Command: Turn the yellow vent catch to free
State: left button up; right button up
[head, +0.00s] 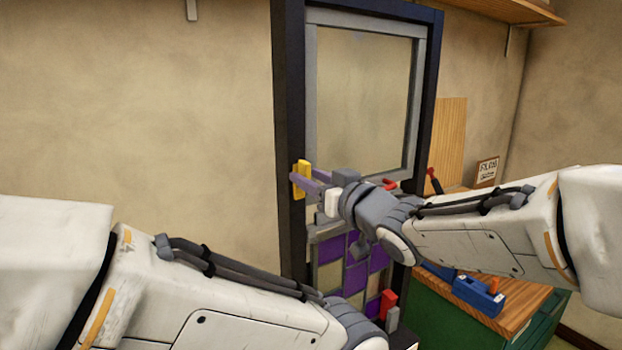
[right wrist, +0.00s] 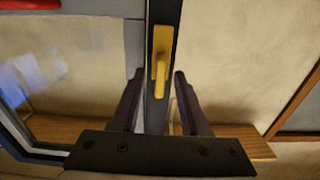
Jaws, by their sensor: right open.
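The yellow vent catch (head: 303,180) sits on the dark left upright of the panel frame. In the right wrist view the yellow catch (right wrist: 160,52) is a plate with a raised lever that points toward the bottom of the picture. My right gripper (head: 300,184) is at the catch, and its purple fingers reach it from the right. In the right wrist view the right gripper (right wrist: 158,80) is open, with one finger on each side of the lever's end and gaps visible. My left arm crosses the bottom of the head view; its fingers are not seen.
The leaded panel has a clear pane (head: 362,100) above and purple and cream panes (head: 330,276) below. A red handle (head: 388,304) shows low on the right. A green cabinet with a wooden top holds a blue tool (head: 478,294).

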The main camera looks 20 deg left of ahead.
jog(key=b+v, duration=0.2)
jog(key=v, duration=0.8)
jog(key=shift+s+d+b, duration=0.1)
jog(key=shift+b, duration=0.2)
jog(key=s+d+f+m+g+h+b, duration=0.15)
jog(key=d+f+h, duration=0.25)
jog(key=f, duration=0.5)
jog(key=s+d+f+m+h, duration=0.15)
jog(key=d+f+h, duration=0.25)
jog(key=f, duration=0.5)
jog(key=s+d+f+g+h, duration=0.2)
jog(key=s+d+f+g, duration=0.2)
jog(key=s, duration=0.5)
jog(key=s+d+f+g+h, duration=0.3)
jog(key=s+d+f+g, duration=0.1)
jog(key=s+f, duration=0.5)
jog(key=shift+s+d+f+g+b, duration=0.25)
jog(key=shift+s+f+g+b, duration=0.1)
jog(key=shift+s+g, duration=0.4)
jog(key=shift+o, duration=0.2)
